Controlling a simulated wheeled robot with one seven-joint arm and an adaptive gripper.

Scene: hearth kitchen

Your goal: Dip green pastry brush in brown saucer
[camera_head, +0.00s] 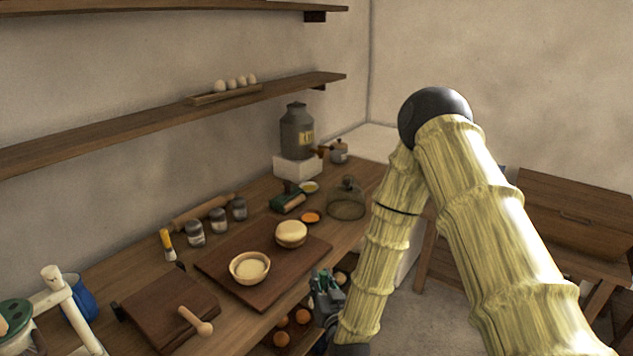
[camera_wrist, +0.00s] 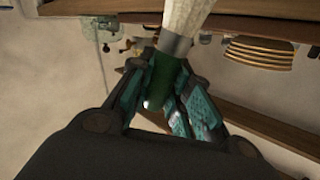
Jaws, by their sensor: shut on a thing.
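My gripper (camera_head: 326,292) is at the front edge of the worktop in the head view, right of the board with the bowl. In the wrist view my gripper (camera_wrist: 166,80) is shut on the green handle of the pastry brush (camera_wrist: 173,43). The brush has a metal ferrule and pale bristles that point away from the jaws and run out of the picture's top. A small brownish saucer with orange contents (camera_head: 311,217) stands on the worktop behind the board, apart from my gripper. Another small dish with yellowish contents (camera_head: 310,187) stands behind it.
A wooden board (camera_head: 216,262) holds a pale bowl (camera_head: 250,268) and a round pale thing (camera_head: 291,234). A glass dome (camera_head: 346,199) stands right of the saucer. Jars (camera_head: 218,221), a yellow-topped brush (camera_head: 167,245) and a green-and-wood thing (camera_head: 288,198) stand towards the wall.

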